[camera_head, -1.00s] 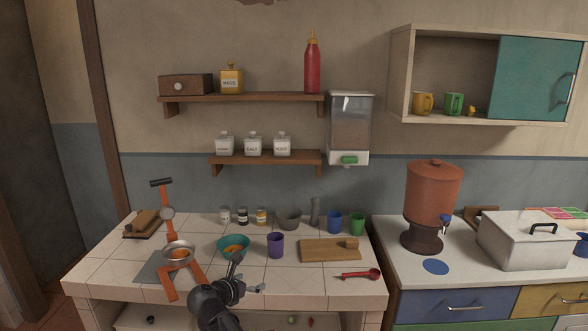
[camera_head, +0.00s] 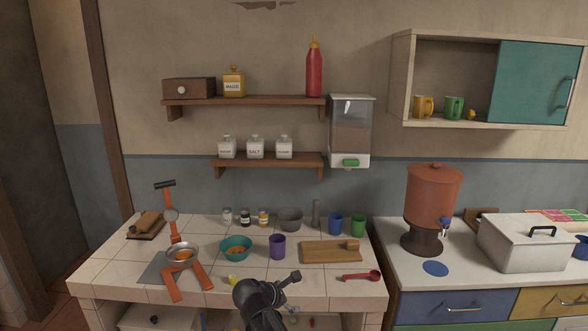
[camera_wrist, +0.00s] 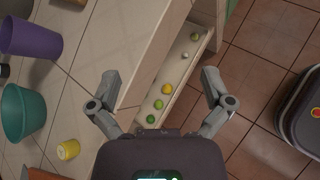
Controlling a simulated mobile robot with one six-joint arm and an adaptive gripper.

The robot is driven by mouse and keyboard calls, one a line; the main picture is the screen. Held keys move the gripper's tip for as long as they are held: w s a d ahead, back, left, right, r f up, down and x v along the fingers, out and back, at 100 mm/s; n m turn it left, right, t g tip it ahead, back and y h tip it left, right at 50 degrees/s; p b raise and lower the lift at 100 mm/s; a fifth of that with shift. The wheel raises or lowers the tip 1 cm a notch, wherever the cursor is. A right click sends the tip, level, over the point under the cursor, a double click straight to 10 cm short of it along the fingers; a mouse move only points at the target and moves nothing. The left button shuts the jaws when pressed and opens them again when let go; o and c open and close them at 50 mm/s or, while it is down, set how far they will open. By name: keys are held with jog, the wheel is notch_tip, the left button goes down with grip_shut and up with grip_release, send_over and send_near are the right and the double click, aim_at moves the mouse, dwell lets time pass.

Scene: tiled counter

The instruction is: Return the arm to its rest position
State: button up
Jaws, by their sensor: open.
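My gripper (camera_head: 293,288) is at the front edge of the tiled counter (camera_head: 215,288) in the head view, with the dark wrist below it. In the wrist view my gripper (camera_wrist: 160,80) has its two fingers spread wide with nothing between them. Below the fingers are the counter's front edge and a lower shelf (camera_wrist: 183,75) holding several small round items. The rest of my arm is mostly out of view.
A small yellow item (camera_head: 232,280) stands near the front edge, left of my gripper. Open floor (camera_wrist: 262,75) lies in front.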

jog(key=s+d+f+m+g+y+p, duration=0.1)
jog(key=s+d+m+g+y+p, duration=0.1)
jog(key=s+d+m, duration=0.5)
jog(key=s+d+f+m+g+y+p, duration=0.1)
jog(key=s+d+m+g+y, duration=0.4)
jog(key=d+m, duration=0.6)
jog(key=shift+s+m+g+p, duration=0.3)
jog(key=shift+s+m+p, duration=0.5)
jog(key=shift+s+m, duration=0.9)
jog(key=shift+w+f+m, duration=0.1)
jog(key=shift+w+m, duration=0.3)
